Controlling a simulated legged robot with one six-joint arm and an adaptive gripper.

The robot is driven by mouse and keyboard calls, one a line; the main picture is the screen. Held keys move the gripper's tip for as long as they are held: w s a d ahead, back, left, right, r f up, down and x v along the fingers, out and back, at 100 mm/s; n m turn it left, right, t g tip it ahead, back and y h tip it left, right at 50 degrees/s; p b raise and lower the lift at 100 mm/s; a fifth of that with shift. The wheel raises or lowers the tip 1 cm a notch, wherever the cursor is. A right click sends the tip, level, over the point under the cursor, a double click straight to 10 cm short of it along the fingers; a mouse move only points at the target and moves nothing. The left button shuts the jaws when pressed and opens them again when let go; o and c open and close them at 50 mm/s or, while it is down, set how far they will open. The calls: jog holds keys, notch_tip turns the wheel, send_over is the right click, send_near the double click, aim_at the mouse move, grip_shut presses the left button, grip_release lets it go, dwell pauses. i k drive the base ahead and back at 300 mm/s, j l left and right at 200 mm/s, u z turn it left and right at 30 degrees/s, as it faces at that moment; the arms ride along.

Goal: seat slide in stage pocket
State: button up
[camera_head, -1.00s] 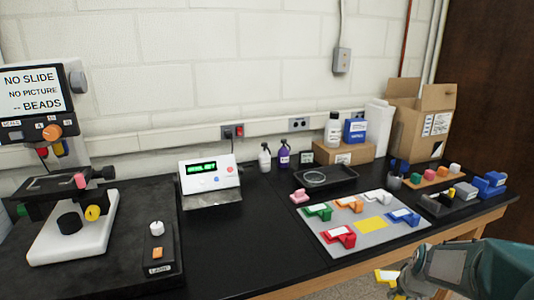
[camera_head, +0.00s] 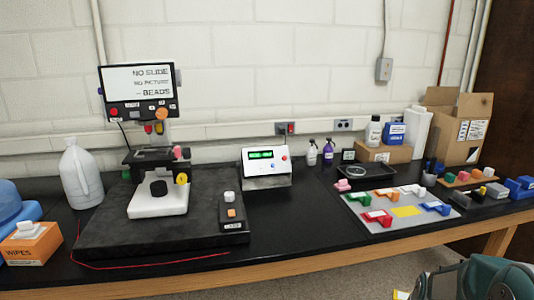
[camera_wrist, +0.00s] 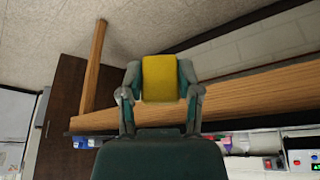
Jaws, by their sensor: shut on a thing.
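A yellow slide (camera_wrist: 160,78) is between the fingertips of my gripper (camera_wrist: 160,85) in the wrist view. My gripper is shut on it, and the slide stands out past the tips. In the head view a white and yellow piece of the slide (camera_head: 400,295) shows at the bottom edge; my gripper is mostly cut off there. The dark microscope stage (camera_head: 152,157) is at the left, far from my gripper, with a pink piece on its right end. The stage pocket is too small to make out.
A screen (camera_head: 138,92) stands above the stage. A control box (camera_head: 265,165) is right of it. A grey mat (camera_head: 375,232) holds several coloured slides and a bare yellow patch. An orange wipes box (camera_head: 30,243) and a white jug (camera_head: 80,175) stand left. A red cord lies along the front.

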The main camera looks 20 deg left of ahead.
aim_at(152, 157)
jog(key=u, duration=1.25)
jog(key=l+u, duration=0.1)
jog(key=u, duration=0.35)
jog(key=l+u, duration=0.1)
jog(key=u, duration=0.35)
jog(key=l+u, duration=0.1)
jog(key=u, duration=0.3)
jog(key=k+l, duration=0.1)
jog(key=l, duration=0.25)
jog(key=k+l, duration=0.1)
jog(key=l, duration=0.3)
jog(key=k+l+u, duration=0.1)
jog(key=l, duration=0.25)
jog(key=k+l, duration=0.1)
jog(key=l, duration=0.25)
jog(key=k+l, duration=0.1)
jog(key=l, duration=0.3)
jog(key=u, duration=0.05)
